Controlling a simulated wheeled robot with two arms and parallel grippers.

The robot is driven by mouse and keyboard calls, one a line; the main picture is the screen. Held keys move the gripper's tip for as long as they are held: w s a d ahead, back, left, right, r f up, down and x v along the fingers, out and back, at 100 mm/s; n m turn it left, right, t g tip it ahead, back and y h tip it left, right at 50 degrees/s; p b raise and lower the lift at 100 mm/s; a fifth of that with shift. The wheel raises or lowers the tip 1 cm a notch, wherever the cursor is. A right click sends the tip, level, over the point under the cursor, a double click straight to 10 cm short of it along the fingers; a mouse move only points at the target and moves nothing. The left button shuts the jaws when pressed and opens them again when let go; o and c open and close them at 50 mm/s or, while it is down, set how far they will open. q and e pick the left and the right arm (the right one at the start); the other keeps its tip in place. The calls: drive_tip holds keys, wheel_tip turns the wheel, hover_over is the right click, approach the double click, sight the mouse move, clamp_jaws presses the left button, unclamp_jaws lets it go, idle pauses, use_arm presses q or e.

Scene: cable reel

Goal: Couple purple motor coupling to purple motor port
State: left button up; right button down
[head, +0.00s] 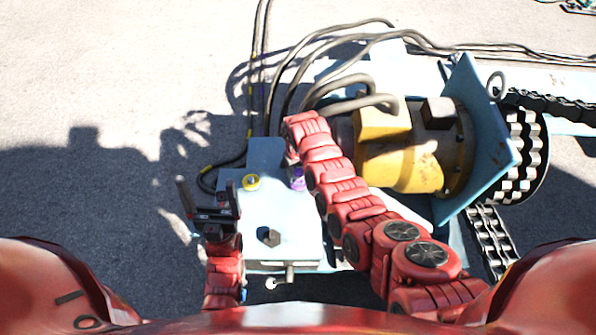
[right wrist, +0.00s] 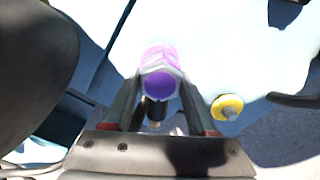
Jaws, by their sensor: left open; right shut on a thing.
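In the right wrist view, the purple motor coupling (right wrist: 160,84) has a hexagonal end and sits between the fingers of my right gripper (right wrist: 161,92), which is shut on it. Lighter purple bands (right wrist: 158,52) lie just beyond, close to the pale panel; I cannot tell whether they belong to the coupling or to the purple motor port, or whether the two touch. In the head view, a small purple part (head: 297,178) shows at the panel's right side, partly hidden by my right arm. My left gripper (head: 206,184) is open and empty, left of the panel.
The pale blue panel (head: 285,222) carries a yellow round port (head: 251,182), also in the right wrist view (right wrist: 227,106). A yellow motor (head: 405,165) stands right of my right arm. Thick cables (head: 300,65) run behind. Open ground lies left.

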drive_tip(key=shift+f+b, duration=0.35)
drive_tip(key=shift+f, duration=0.1)
drive_tip(key=shift+c, duration=0.6)
unclamp_jaws()
wheel_tip(320, 180, up, 18)
drive_tip(key=p, duration=0.5)
drive_tip(key=shift+f, duration=0.25)
